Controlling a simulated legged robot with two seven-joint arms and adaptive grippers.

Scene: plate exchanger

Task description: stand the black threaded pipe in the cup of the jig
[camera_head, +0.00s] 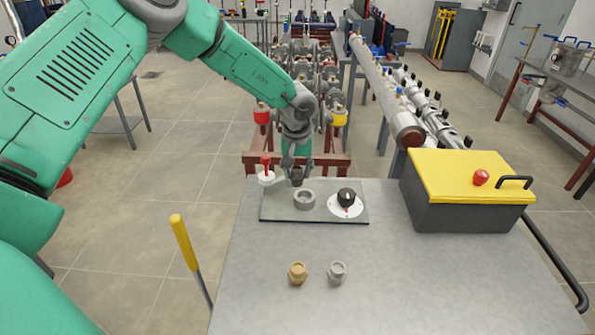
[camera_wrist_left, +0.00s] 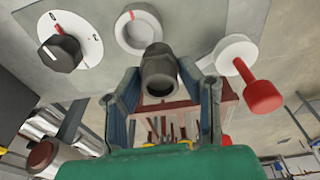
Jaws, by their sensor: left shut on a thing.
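The black threaded pipe (camera_head: 297,177) is held between the fingers of my left gripper (camera_head: 296,166), behind and slightly left of the cup in the head view. The wrist view shows the pipe (camera_wrist_left: 160,73) end-on between both fingers (camera_wrist_left: 165,98), its hollow end facing the camera. The jig (camera_head: 277,213) is a flat grey plate on the table. Its cup (camera_head: 305,199) is a short grey ring; it also shows in the wrist view (camera_wrist_left: 137,29), and its opening looks empty. The pipe is apart from the cup; its height over the plate is hard to tell. My right gripper is out of view.
A white piece with a red handle (camera_head: 266,174) stands left of the pipe. A black dial knob (camera_head: 346,197) is right of the cup. A brass fitting (camera_head: 297,273) and a grey fitting (camera_head: 337,272) stand in front. A yellow-lidded box (camera_head: 465,190) stands right.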

